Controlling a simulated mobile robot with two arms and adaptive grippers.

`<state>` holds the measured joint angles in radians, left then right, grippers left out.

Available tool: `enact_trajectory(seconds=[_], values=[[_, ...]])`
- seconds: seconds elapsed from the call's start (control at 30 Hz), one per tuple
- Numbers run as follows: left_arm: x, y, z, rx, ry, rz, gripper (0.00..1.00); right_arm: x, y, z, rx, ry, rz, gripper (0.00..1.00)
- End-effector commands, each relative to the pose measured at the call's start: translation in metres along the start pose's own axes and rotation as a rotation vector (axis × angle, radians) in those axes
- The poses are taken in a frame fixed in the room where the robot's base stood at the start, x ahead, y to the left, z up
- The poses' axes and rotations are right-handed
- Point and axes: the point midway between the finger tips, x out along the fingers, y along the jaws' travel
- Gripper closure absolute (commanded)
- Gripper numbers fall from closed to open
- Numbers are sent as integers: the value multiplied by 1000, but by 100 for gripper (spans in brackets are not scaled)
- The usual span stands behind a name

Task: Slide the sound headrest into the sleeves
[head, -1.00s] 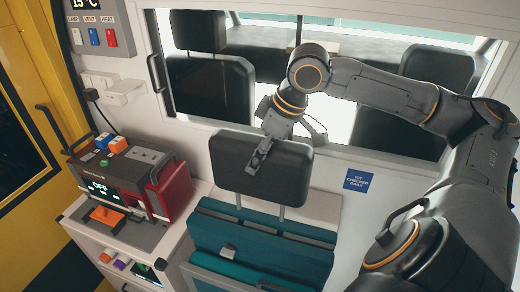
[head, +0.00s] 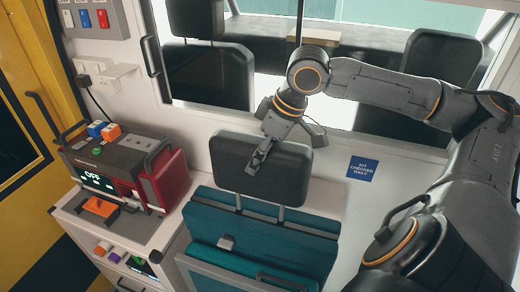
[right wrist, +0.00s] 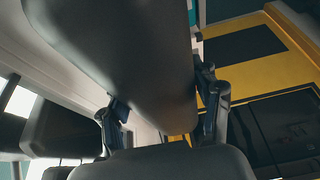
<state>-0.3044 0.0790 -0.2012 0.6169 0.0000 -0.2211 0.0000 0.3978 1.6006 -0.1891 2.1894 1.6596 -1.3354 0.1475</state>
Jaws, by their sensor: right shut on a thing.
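The black headrest (head: 285,170) is upright above the teal seat back (head: 300,238) by the wall. My right gripper (head: 260,160) is shut on it from above, with a finger on each broad face. In the right wrist view the headrest (right wrist: 125,45) lies between the two fingers of the gripper (right wrist: 162,92). Two thin metal posts (head: 281,213) run from its underside down to the top of the seat back. The sleeves are too small to make out, and I cannot tell whether the post tips are inside them. My left gripper is not in view.
A red and grey device (head: 125,165) stands on a white cabinet (head: 72,212) at left. A blue sign (head: 362,169) is on the wall at right. Dark cab seats (head: 208,78) show through the window behind. A yellow door (head: 30,150) is at far left.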

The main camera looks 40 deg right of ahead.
Motion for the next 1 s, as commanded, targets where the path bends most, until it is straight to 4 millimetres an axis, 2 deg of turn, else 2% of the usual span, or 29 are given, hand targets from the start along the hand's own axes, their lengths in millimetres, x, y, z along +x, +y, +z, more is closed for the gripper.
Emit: enact_trajectory(seconds=[1.0], values=[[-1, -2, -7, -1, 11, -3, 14, 1, -1, 0, 0, 3, 1, 99]])
